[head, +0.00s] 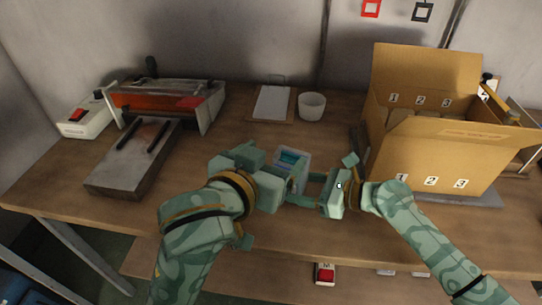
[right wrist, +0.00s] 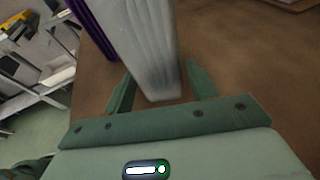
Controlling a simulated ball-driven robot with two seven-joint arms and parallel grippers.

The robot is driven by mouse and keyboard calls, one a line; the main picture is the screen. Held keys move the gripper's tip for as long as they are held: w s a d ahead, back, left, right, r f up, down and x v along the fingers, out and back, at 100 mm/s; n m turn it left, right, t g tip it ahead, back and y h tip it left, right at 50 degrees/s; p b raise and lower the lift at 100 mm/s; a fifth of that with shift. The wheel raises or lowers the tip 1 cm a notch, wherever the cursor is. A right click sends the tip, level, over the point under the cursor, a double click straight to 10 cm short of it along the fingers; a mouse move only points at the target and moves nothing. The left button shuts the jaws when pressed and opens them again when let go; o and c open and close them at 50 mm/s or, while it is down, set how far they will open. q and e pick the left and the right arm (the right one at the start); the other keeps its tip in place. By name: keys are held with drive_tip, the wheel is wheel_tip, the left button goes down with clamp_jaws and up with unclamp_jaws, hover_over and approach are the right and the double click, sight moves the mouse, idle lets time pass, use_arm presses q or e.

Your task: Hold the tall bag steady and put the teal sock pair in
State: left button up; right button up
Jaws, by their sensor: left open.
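A tall grey bag (head: 305,161) stands on the table between my two grippers. A teal patch (head: 291,156) shows at its top; I cannot tell whether it is the teal sock pair inside. My left gripper (head: 283,187) is open, close to the bag's near left side; its fingertips are partly hidden. My right gripper (head: 305,190) is open at the bag's right near side. In the right wrist view a pale grey upright piece, seemingly the bag (right wrist: 153,45), stands between the spread fingers of the right gripper (right wrist: 160,77), with gaps showing beside it.
A numbered cardboard box (head: 400,155) stands open at the right. A sealing machine (head: 165,105) is at the left, beside a white switch box (head: 85,120). A white cup (head: 312,106) and a clipboard (head: 271,103) lie behind the bag. A purple strip (right wrist: 92,28) shows in the wrist view.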

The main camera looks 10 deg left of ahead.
drive_tip(key=shift+o, duration=0.7)
drive_tip(key=shift+d, duration=0.1)
drive_tip(key=v, duration=1.1)
drive_tip(key=shift+s+d+r, duration=0.15)
drive_tip(key=shift+s+d, duration=0.05)
drive_tip(key=shift+d, duration=0.1)
drive_tip(key=shift+s, duration=0.1)
